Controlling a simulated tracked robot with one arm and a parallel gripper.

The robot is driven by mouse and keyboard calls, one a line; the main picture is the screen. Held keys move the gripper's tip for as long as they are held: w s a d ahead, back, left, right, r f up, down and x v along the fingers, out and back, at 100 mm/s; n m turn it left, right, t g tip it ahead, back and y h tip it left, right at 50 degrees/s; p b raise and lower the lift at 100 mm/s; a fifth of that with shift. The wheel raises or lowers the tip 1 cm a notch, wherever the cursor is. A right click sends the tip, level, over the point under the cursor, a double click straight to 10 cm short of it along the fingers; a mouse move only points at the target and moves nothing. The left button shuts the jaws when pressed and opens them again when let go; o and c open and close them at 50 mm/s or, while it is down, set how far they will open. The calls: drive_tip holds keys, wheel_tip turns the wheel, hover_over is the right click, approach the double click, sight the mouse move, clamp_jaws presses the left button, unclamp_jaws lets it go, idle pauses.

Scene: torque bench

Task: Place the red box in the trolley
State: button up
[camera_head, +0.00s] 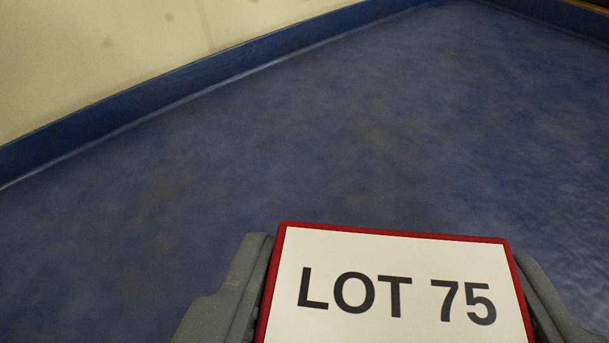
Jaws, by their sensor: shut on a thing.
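The red box (395,234) is at the bottom centre of the head camera view. Its upper face carries a white label reading "LOT 75", with a red rim around it. My gripper (395,290) has one grey finger on the left side and one on the right side of the box, and is shut on it. The lower part of the box is cut off by the frame edge. The trolley is not in view.
A blue floor (330,150) fills most of the view and is clear. A blue skirting (180,92) runs along a cream wall (90,45) at the upper left. Another dark blue edge shows at the upper right.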

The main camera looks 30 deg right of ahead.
sight(334, 300)
drive_tip(key=shift+w+d+f, duration=0.1)
drive_tip(key=shift+w+d, duration=0.2)
drive_tip(key=shift+w, duration=0.6)
drive_tip(key=shift+w+d+f, duration=0.1)
drive_tip(key=shift+w+d, duration=0.15)
drive_tip(key=shift+w, duration=0.6)
wheel_tip(334, 300, down, 4)
drive_tip(key=shift+w+r+b, duration=0.1)
drive_tip(key=shift+r+b, duration=0.1)
drive_tip(key=shift+b, duration=0.6)
drive_tip(key=shift+r, duration=0.1)
drive_tip(key=shift+f, duration=0.25)
